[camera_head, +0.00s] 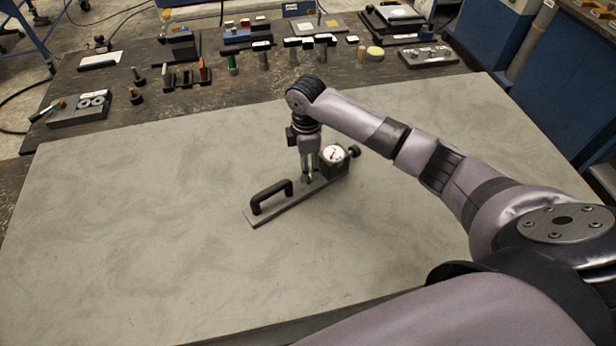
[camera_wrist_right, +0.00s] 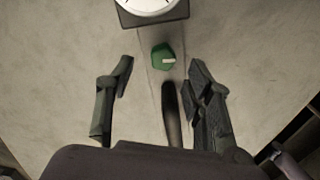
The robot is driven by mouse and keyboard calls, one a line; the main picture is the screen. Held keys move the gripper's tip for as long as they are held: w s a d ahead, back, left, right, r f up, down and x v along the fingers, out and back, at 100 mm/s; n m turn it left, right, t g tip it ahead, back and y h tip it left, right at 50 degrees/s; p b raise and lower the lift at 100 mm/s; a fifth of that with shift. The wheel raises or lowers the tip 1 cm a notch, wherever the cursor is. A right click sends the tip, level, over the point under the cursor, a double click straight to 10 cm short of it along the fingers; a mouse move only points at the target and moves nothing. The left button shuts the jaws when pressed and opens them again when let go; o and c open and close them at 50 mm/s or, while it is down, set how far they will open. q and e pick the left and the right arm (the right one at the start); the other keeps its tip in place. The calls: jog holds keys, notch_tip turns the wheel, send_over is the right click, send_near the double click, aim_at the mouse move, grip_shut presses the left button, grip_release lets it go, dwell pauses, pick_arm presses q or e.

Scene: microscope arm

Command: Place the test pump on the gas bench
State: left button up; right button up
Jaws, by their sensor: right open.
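The test pump (camera_head: 285,206) lies on the large pale grey bench top (camera_head: 150,230). It has a flat base plate, a black arched handle (camera_head: 271,196) at its near left end and a round white dial gauge (camera_head: 333,154) on a dark block at its far right end. In the right wrist view a green knob (camera_wrist_right: 163,57) shows between the gauge block (camera_wrist_right: 152,14) and the handle (camera_wrist_right: 172,112). My right gripper (camera_wrist_right: 161,80) is open and points down over the pump, its fingers either side of it. In the head view it (camera_head: 309,172) partly hides the pump's middle. My left gripper is out of view.
A dark strip behind the bench top holds several small tools, blocks and trays, such as a grey tray (camera_head: 428,56) and a block with two rings (camera_head: 80,110). Blue cabinets (camera_head: 470,60) stand at the right. The pale surface around the pump is clear.

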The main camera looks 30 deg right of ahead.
aim_at(298, 184)
jog(key=shift+s+f+p, duration=0.1)
jog(key=shift+f+p, duration=0.25)
jog(key=shift+f, duration=0.05)
notch_tip(298, 184, down, 4)
jog(key=shift+s+d+r+p, duration=0.1)
jog(key=shift+d+r+p, duration=0.05)
jog(key=shift+p, duration=0.45)
jog(key=shift+f, duration=0.35)
jog(key=shift+c, duration=0.2)
grip_shut()
jog(key=shift+r, duration=0.15)
